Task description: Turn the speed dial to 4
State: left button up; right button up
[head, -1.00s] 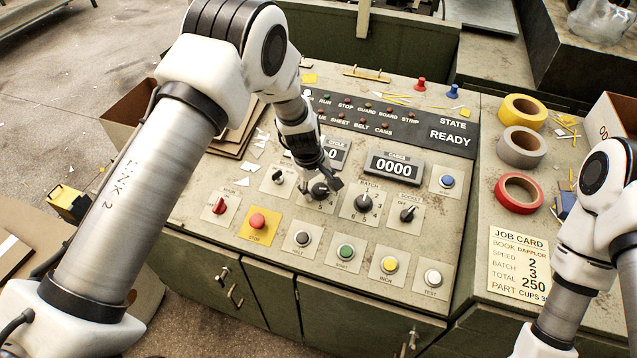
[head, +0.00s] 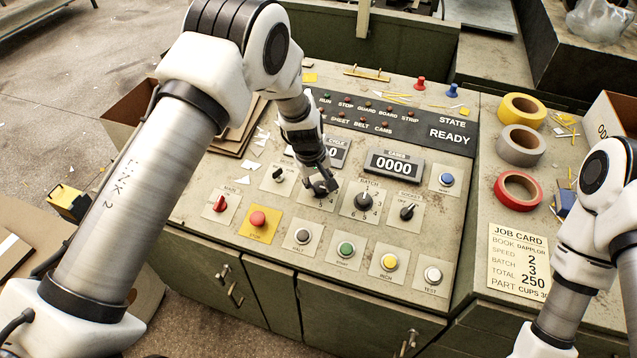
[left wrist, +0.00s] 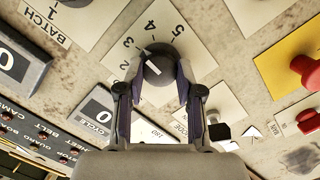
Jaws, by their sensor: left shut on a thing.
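The speed dial (left wrist: 158,68) is a round black knob on a pale plate with the numbers 2 to 5 showing around it in the left wrist view. My left gripper (left wrist: 155,85) is shut on the knob, with one finger on each side.
The batch dial (head: 363,201) is close on the right of the speed dial, and the red main switch (head: 220,203) and yellow-plated stop button (head: 258,219) are to the left. Counter displays (head: 394,164) sit behind. A job card (head: 518,260) lies at right, near tape rolls (head: 517,191).

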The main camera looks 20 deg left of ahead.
aim_at(316, 190)
pick_arm(q)
jog(key=m, duration=0.5)
jog(key=shift+d+f+m+y+b, duration=0.1)
jog(key=shift+f+m+y+b, duration=0.1)
jog(key=shift+m+y+b, duration=0.15)
dwell(0.4)
jog(key=o, duration=1)
jog(key=shift+o, duration=0.8)
jog(key=shift+w, duration=0.15)
jog(key=shift+r, duration=0.1)
notch_tip(316, 190, up, 12)
jog(key=s, duration=0.1)
jog(key=shift+a, duration=0.25)
